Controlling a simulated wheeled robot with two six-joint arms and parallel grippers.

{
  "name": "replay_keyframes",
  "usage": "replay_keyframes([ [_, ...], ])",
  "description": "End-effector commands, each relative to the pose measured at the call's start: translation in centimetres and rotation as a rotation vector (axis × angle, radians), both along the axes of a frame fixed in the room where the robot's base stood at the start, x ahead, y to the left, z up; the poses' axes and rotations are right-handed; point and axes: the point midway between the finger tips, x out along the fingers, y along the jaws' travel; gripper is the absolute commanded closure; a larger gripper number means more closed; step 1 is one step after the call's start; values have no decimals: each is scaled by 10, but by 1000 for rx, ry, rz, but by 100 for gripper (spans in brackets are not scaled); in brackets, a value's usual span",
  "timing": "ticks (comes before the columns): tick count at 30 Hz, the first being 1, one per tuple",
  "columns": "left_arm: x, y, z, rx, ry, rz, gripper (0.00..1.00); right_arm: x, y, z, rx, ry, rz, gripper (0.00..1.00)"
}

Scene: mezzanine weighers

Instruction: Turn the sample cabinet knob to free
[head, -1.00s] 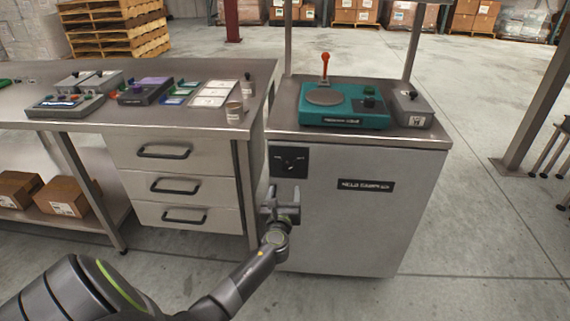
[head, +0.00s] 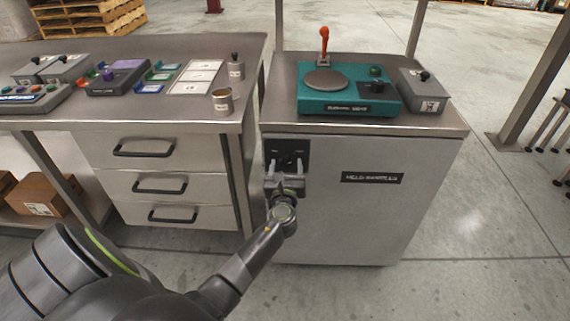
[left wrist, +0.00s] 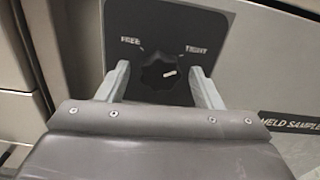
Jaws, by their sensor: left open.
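The sample cabinet (head: 350,215) is a grey box labelled weld samples, with a black plate (head: 298,146) at its upper left front. In the left wrist view the dark round knob (left wrist: 158,75) sits on this plate. "FREE" is printed at its upper left and a word that looks like "TIGHT" at its upper right. The knob's white mark points right, toward the "TIGHT" side. My left gripper (head: 285,167) is open in front of the plate, with one finger on each side of the knob in the wrist view. I cannot tell whether they touch it. My right gripper is out of view.
A teal device (head: 348,98) with a red-topped lever and a grey switch box (head: 424,92) stand on the cabinet. A workbench (head: 180,113) with drawers, control boxes and small tins stands close on the left.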

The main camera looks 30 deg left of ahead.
Motion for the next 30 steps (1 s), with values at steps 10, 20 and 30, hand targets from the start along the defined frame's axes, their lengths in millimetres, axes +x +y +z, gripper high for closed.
replay_keyframes([
  [10,0,0,0,0,0,0,66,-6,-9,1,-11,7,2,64],
  [20,0,0,0,-9,-5,0,85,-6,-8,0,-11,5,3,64],
  [30,0,0,-1,-138,-86,-1,85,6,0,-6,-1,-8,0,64],
])
